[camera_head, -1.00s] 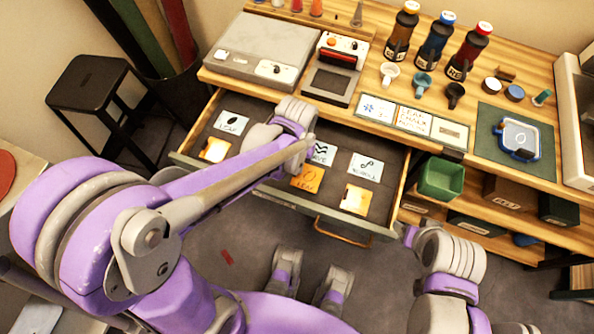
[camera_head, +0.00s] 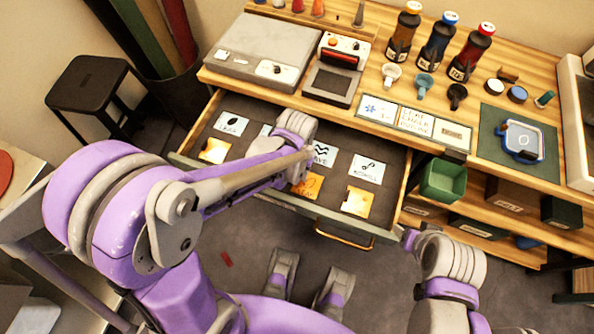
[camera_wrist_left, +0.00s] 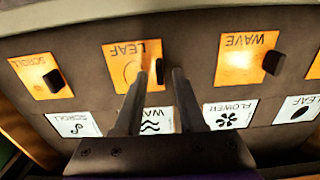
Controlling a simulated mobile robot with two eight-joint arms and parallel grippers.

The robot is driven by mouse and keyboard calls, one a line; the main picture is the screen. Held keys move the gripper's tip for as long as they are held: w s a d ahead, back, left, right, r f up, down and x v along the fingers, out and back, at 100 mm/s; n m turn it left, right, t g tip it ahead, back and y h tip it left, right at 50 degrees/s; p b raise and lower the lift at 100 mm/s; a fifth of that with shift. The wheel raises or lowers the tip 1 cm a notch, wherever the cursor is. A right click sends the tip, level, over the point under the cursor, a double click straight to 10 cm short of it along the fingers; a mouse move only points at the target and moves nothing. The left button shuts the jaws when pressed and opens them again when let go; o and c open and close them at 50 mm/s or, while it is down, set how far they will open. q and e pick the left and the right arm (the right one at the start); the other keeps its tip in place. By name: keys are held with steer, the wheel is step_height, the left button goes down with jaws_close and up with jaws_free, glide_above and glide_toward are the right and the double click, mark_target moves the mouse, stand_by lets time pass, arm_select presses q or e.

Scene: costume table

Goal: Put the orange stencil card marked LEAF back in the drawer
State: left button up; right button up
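The orange LEAF card (camera_head: 307,187) lies flat in the open drawer (camera_head: 262,196), in the front row before the white WAVE card (camera_head: 323,154). In the left wrist view the orange LEAF card (camera_wrist_left: 124,55) appears upside down with a small black knob (camera_wrist_left: 160,71) on it. My left gripper (camera_wrist_left: 161,74) is open over this card, its fingertips on either side of the knob with gaps showing. Whether the tips touch the card is unclear. In the head view my left arm hides the fingers. My right arm is at the lower right; its fingers cannot be made out.
Orange SCROLL (camera_wrist_left: 41,73) and WAVE (camera_wrist_left: 246,57) cards flank the LEAF card. White LEAF (camera_head: 231,123), FLOWER (camera_wrist_left: 230,115) and SCROLL (camera_head: 366,168) cards form the back row. Bottles, cups and a grey case (camera_head: 262,50) stand on the tabletop. A green bin (camera_head: 442,180) sits right of the drawer.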

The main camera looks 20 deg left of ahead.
arm_select(q)
steer(key=shift+r, duration=0.1)
arm_select(e)
steer(key=shift+r, duration=0.1)
arm_select(q)
steer(key=shift+r, duration=0.35)
step_height(320, 180, up, 11)
steer(key=p, duration=0.3)
steer(key=t, duration=0.5)
glide_toward(297, 175)
steer(key=s+a+r, duration=0.5)
steer(key=s, duration=0.1)
steer(key=shift+w+a, duration=0.1)
steer(key=shift+w, duration=0.1)
arm_select(e)
step_height(297, 175, up, 2)
steer(key=shift+w+r, duration=0.1)
steer(key=shift+r, duration=0.15)
